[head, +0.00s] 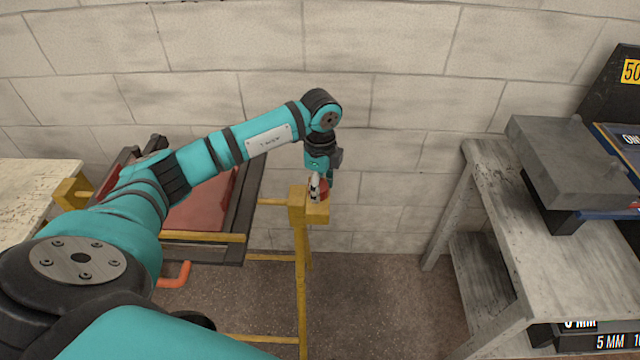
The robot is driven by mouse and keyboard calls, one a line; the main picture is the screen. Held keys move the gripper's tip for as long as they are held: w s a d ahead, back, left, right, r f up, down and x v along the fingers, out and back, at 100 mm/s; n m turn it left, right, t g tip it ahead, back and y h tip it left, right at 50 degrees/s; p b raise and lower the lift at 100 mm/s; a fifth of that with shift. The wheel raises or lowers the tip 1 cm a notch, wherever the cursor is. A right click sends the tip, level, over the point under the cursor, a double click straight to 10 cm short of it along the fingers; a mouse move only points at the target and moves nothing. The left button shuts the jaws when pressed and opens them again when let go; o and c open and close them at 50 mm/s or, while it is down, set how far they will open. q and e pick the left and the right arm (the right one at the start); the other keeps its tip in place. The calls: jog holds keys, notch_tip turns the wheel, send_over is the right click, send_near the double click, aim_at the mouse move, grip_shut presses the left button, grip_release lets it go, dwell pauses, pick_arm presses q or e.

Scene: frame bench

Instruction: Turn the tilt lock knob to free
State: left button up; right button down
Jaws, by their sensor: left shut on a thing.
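My left gripper (320,188) points down over the post and is shut on the knob. The gripper hides part of the knob, so which way it is turned cannot be read. A tilted dark frame with a red-brown panel (205,205) sits left of the post, partly behind my left arm. My right gripper is not in view.
A grey worn table (490,180) stands at the right with a grey block (575,160) on it. An orange handle (178,277) sticks out below the frame. A pale worktop (35,190) is at the left. Open floor (385,300) lies between post and table.

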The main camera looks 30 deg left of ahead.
aim_at(321, 185)
pick_arm(q)
jog(key=shift+w+r+n, duration=0.1)
jog(key=shift+n, duration=0.5)
jog(key=o, duration=1.2)
notch_tip(321, 185, up, 12)
jog(key=shift+f, duration=0.1)
